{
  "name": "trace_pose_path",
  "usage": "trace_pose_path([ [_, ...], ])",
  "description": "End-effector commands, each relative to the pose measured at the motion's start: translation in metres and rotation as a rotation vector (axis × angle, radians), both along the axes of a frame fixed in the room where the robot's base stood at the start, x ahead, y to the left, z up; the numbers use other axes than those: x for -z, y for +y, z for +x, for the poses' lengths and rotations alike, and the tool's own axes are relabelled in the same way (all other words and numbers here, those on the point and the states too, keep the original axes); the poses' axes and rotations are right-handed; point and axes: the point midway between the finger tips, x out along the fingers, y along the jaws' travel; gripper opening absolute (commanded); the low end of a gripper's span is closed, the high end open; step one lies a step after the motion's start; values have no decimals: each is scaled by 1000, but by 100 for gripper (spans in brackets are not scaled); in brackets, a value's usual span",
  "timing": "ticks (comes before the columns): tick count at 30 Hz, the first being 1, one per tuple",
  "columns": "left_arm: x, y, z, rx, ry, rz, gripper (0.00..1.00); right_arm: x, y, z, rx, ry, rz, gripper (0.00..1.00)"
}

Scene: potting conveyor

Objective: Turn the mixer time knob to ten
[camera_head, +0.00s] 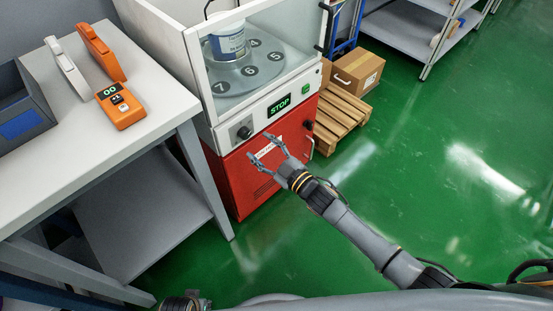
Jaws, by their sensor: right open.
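The mixer (250,175) is a red cabinet with a white upper housing and a clear-fronted chamber. The knob's setting is too small to read. My right gripper (259,147) is open and empty in front of the machine, just below and right of the knob in the picture. Its fingers point toward the panel, and the knob is not between them. The depth gap to the panel is hard to judge.
In the chamber, a blue-labelled can (227,42) stands on a numbered turntable (236,78). A white table (80,150) at left holds an orange handheld device (121,106). A pallet (342,112) with a cardboard box (357,71) stands right of the mixer. Green floor is clear at right.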

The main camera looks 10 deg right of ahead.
Motion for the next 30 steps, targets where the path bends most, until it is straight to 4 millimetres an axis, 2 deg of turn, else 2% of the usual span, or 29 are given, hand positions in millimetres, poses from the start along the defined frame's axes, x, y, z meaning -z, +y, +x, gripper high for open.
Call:
trace_pose_path([
  [1,0,0,0,0,0,0,28,1,-8,-11,0,2,-1,57],
  [6,0,0,0,0,1,1,28,1,-27,-37,0,2,0,57],
  [12,0,1,0,0,1,1,28,0,-39,-53,0,1,1,57],
  [30,0,1,0,0,1,1,28,0,-41,-56,2,2,1,57],
])
